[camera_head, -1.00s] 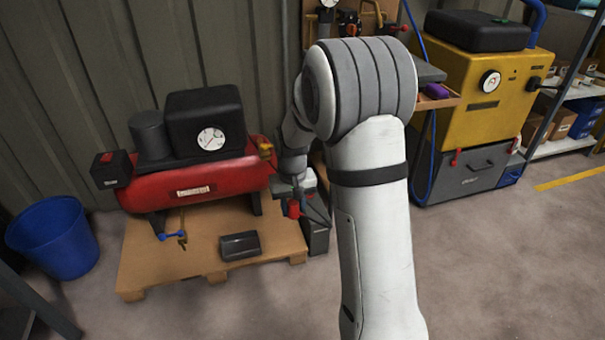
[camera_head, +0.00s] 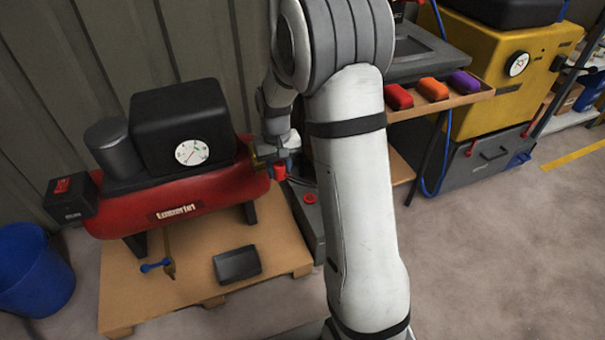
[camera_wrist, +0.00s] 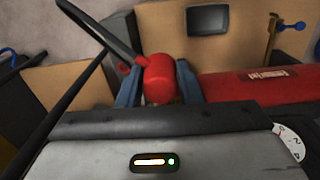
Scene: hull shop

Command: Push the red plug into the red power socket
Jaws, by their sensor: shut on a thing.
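My gripper (camera_wrist: 158,84) is shut on the red plug (camera_wrist: 160,80), whose rounded red body sits between the two blue-grey jaws in the wrist view. In the head view the red plug (camera_head: 279,172) hangs below my wrist, in front of the red tank's right end. A red ring (camera_head: 310,198), which looks like the red power socket, lies on a low dark grey box (camera_head: 312,236) right of and below the plug. The plug looks apart from it. In the wrist view a small red part shows left of the plug; I cannot tell what it is.
A red compressor (camera_head: 180,205) stands on a wooden pallet (camera_head: 130,300) with a black block (camera_head: 237,264). A shelf (camera_head: 465,100) with red, orange and purple items is at right. A dark cable-like strip (camera_wrist: 95,30) crosses the wrist view near the plug.

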